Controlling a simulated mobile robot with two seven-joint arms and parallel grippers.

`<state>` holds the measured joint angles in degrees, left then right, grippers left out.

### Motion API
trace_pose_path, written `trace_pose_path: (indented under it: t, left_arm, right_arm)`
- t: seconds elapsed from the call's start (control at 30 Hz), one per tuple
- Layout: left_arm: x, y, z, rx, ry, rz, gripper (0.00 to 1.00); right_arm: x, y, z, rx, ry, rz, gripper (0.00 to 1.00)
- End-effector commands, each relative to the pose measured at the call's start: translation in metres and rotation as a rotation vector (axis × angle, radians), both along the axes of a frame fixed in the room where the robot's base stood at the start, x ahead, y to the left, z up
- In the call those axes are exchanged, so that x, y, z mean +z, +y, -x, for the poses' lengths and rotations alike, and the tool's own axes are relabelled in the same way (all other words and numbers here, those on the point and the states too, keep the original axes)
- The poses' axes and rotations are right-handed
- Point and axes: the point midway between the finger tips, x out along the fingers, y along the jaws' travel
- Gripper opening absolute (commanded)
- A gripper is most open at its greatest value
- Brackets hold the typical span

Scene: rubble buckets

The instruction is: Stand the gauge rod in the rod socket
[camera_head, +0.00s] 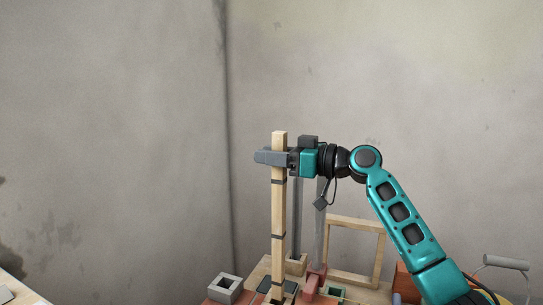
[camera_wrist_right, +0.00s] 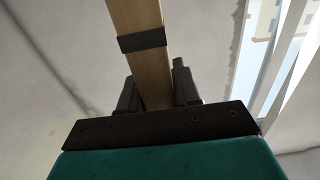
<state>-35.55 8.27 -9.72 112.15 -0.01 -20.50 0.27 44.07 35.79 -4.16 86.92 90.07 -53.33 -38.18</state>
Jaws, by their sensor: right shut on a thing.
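The gauge rod (camera_head: 279,225) is a long pale wooden bar with dark bands, upright in the head view. My right gripper (camera_head: 271,157) is shut on it near its top, reaching in from the right. In the right wrist view the rod (camera_wrist_right: 140,22) runs up from between the gripper's two dark fingers (camera_wrist_right: 157,92), with one dark band showing. The rod's lower end is low in the head view among dark pieces near the picture's bottom edge. I cannot tell whether it touches or enters anything. I cannot identify the rod socket for certain. My left gripper is not in view.
A grey hollow block (camera_head: 225,286) lies left of the rod's foot. Right of it are grey posts, a red block (camera_head: 315,281), a green hollow piece (camera_head: 334,293) and a wooden frame (camera_head: 378,262). Bare walls (camera_head: 120,120) meet in a corner behind.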

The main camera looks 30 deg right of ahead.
Motion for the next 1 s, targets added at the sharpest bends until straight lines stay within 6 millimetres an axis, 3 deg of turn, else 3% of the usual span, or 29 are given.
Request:
trace_pose_path:
  t: [1.0]
  left_arm:
    - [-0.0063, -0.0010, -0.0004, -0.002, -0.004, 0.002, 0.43]
  right_arm:
    - [-0.0057, -0.0003, 0.0000, 0.000, -0.001, -0.001, 0.00]
